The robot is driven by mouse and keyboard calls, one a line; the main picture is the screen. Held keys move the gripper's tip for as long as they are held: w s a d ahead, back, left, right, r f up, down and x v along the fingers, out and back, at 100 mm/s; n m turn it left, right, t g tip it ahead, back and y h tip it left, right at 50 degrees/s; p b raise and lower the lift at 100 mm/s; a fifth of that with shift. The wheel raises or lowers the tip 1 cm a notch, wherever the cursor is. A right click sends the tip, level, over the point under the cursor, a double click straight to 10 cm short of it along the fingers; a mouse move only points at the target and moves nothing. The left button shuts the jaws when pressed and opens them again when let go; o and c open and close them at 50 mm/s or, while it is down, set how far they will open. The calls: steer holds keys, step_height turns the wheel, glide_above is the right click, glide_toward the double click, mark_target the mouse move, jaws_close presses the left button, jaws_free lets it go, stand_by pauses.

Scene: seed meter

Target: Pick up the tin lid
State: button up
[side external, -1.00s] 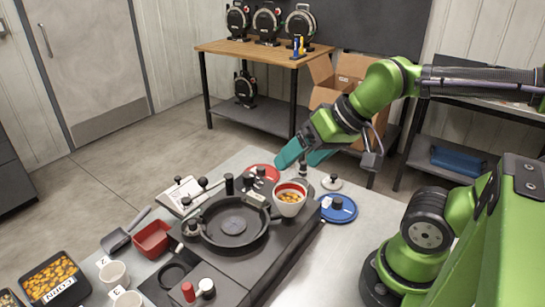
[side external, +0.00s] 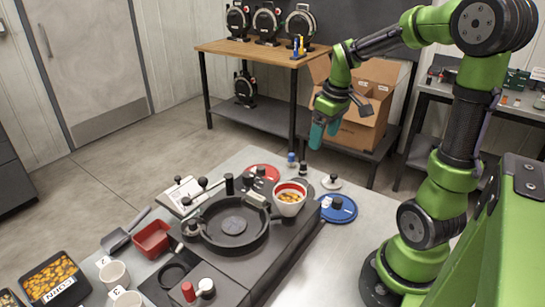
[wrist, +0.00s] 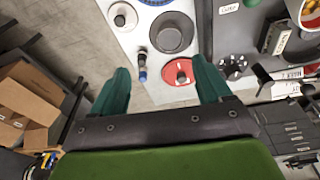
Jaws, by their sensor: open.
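A small pale, metallic-looking disc with a dark knob, which looks like the tin lid (side external: 332,184), lies at the far right end of the bench. In the wrist view this lid (wrist: 120,20) is at the upper left, beyond the left finger. My gripper (side external: 322,132) is open and empty, high above the far end of the bench with its teal fingers pointing down. In the wrist view the space between its fingertips (wrist: 161,67) lies over the bench edge, near the red lid (wrist: 180,74) and a blue-tipped dark peg (wrist: 142,66).
A blue lid (side external: 340,211) lies just in front of the pale one. A bowl of seeds (side external: 289,199) stands to its left on the dark seed meter (side external: 285,255). A dark grey disc (wrist: 172,32) lies between the pale and red lids. A cardboard box (side external: 360,125) stands behind.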

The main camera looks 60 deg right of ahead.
mark_target(332, 175)
steer(key=d+f+n+g, duration=0.2)
steer(key=d+n, duration=0.6)
steer(key=n, duration=0.2)
steer(key=f, duration=1.6)
steer(key=shift+s+a+f, duration=0.15)
steer(key=shift+s+a, duration=0.1)
steer(key=shift+s, duration=0.1)
steer(key=c, duration=0.7)
